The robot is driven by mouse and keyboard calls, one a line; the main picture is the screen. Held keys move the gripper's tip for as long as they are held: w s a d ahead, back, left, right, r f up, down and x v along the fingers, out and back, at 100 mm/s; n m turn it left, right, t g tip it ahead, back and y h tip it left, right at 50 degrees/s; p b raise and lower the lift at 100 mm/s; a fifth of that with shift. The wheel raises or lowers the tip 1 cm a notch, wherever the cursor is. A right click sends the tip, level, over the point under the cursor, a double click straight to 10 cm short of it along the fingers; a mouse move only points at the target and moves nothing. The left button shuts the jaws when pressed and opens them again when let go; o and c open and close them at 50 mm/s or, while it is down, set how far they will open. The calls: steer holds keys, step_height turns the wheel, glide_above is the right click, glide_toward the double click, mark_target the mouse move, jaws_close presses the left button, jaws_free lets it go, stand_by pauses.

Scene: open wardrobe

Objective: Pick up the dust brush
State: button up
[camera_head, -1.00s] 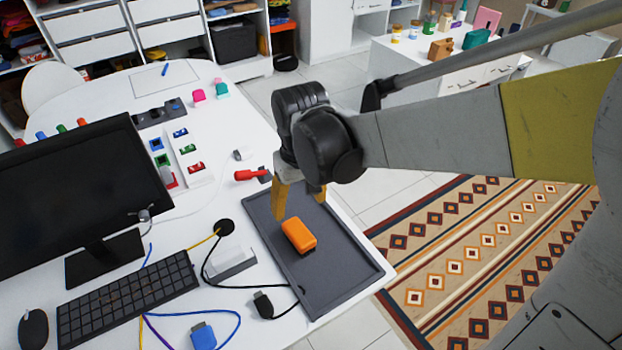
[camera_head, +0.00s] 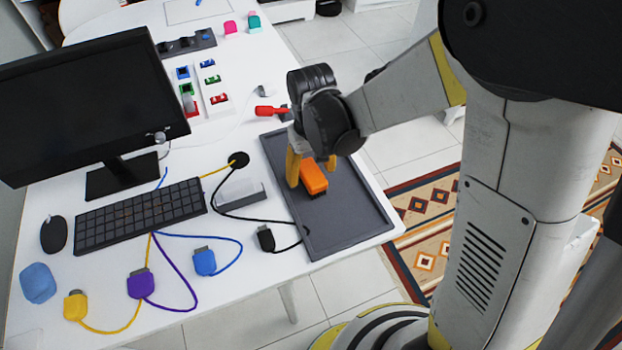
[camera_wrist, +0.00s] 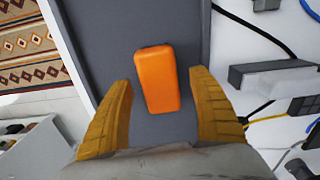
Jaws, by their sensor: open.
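The dust brush (camera_head: 314,177) has an orange block-shaped top and a dark underside. It lies in the dark grey tray (camera_head: 350,225) on the white desk. My gripper (camera_head: 311,172) is over the tray at the brush, with its yellow fingers pointing down. In the wrist view, the orange brush (camera_wrist: 156,78) lies ahead of and between the spread fingers of my gripper (camera_wrist: 164,115), with a gap on each side. The fingers are open and hold nothing. In the head view, part of the brush's far end is close to or behind my right finger.
A red-handled tool (camera_head: 271,111) lies just beyond the tray. A black plug (camera_head: 265,238) and cables lie left of it, near a grey-white block (camera_head: 238,195). The keyboard (camera_head: 140,217) and monitor (camera_head: 85,105) stand farther left. The patterned rug (camera_head: 430,215) is on the floor at right.

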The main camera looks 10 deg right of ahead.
mark_target(312, 172)
steer(key=shift+f, duration=0.6)
steer(key=shift+r, duration=0.1)
steer(key=c, duration=1.3)
step_height(312, 172, up, 5)
steer(key=shift+s+d+f+p, duration=0.1)
steer(key=shift+p, duration=0.95)
steer(key=s+d+r+p, duration=0.3)
steer(key=s+d+r, duration=0.3)
steer(key=s, duration=0.3)
steer(key=shift+s+d, duration=0.15)
steer(key=shift+s, duration=0.1)
steer(key=shift+r, duration=0.1)
